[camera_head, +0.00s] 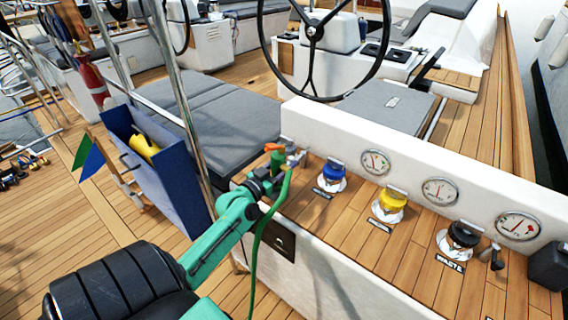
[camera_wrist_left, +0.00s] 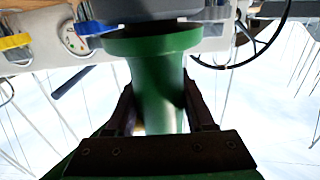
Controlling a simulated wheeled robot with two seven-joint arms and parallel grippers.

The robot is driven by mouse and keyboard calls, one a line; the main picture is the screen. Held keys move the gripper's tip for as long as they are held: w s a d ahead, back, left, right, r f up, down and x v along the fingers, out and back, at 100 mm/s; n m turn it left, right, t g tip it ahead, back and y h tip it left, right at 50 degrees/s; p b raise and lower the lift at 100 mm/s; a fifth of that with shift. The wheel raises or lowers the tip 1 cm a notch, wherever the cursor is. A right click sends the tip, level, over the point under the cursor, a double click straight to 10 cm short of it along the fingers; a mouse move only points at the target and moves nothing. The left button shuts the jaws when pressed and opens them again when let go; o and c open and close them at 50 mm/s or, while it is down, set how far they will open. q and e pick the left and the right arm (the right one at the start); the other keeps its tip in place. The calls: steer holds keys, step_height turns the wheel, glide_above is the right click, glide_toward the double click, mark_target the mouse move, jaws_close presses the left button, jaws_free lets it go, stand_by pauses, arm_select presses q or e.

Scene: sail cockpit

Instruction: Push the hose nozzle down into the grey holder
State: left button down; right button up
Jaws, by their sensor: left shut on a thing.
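My left gripper (camera_head: 272,180) is shut on the green hose nozzle (camera_head: 278,158) at the left end of the wooden console top. The nozzle has an orange part (camera_head: 273,147) at its top. In the left wrist view the green nozzle body (camera_wrist_left: 160,85) stands between the two dark fingers, with its wider rim away from the palm. A green hose (camera_head: 257,245) hangs from the nozzle past my arm. Grey parts (camera_head: 297,157) show right beside the nozzle; I cannot tell which is the holder or whether the nozzle sits in it. My right gripper is not in view.
Blue (camera_head: 332,172), yellow (camera_head: 390,201) and black (camera_head: 463,236) capped fittings stand along the console, with round gauges behind. A steel post (camera_head: 178,90) rises left of the nozzle. A blue bin (camera_head: 165,185) stands left of my arm. The steering wheel (camera_head: 316,33) is behind.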

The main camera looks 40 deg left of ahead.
arm_select(q)
steer(key=shift+f+b, duration=0.35)
steer(key=shift+f, duration=0.05)
steer(key=c, duration=0.5)
jaws_free()
steer(key=shift+c, duration=0.2)
steer(key=shift+s, duration=0.1)
steer(key=shift+s+f, duration=0.1)
steer(key=shift+s, duration=0.15)
steer(key=s, duration=1)
steer(key=shift+s+d, duration=0.15)
steer(key=shift+s, duration=0.05)
